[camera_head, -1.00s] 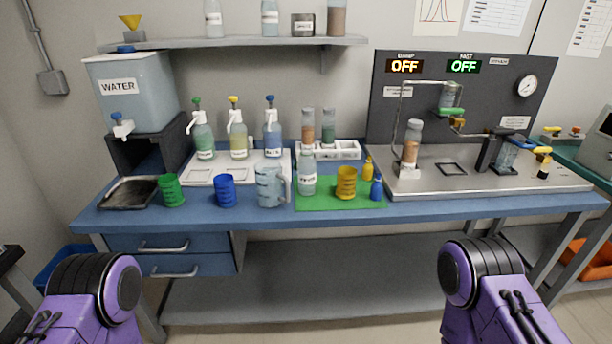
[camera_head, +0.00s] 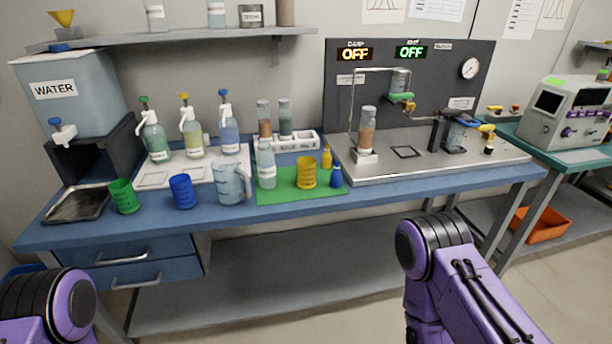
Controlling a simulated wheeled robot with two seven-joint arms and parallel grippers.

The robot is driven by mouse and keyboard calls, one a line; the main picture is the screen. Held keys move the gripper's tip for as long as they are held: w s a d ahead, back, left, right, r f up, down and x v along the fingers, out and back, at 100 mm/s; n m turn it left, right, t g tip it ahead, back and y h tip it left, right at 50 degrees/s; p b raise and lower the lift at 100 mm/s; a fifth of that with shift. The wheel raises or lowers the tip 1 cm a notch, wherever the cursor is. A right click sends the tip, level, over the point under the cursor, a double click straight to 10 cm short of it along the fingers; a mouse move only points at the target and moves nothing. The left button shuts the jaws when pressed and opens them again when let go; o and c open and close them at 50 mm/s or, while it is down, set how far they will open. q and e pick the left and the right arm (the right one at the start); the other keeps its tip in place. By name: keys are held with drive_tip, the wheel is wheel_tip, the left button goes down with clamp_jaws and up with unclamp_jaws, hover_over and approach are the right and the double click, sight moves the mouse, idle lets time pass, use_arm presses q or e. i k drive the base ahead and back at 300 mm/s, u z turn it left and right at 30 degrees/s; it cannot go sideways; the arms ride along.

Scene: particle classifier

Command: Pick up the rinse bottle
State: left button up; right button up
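A clear, pale bottle (camera_head: 266,166) with a white label stands upright at the back left of the green mat (camera_head: 278,195); its label is too small to read surely, but it may be the rinse bottle. Three pump bottles, green (camera_head: 154,138), yellow (camera_head: 192,137) and blue (camera_head: 229,132), stand on a white tray to its left. A clear jug (camera_head: 230,183) stands close beside the mat. Only purple links of my two arms show at the bottom, well in front of the bench. Neither gripper is in view.
A yellow cup (camera_head: 306,173) and small yellow (camera_head: 326,157) and blue (camera_head: 337,177) bottles stand on or by the mat. A white rack (camera_head: 303,141) is behind. Green (camera_head: 123,197) and blue (camera_head: 182,191) cups stand left. A metal rig plate (camera_head: 470,158) is right.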

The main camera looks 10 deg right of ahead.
sight(266, 166)
drive_tip(key=z, duration=1.9)
drive_tip(key=i, duration=1.4)
drive_tip(key=u, duration=3.5)
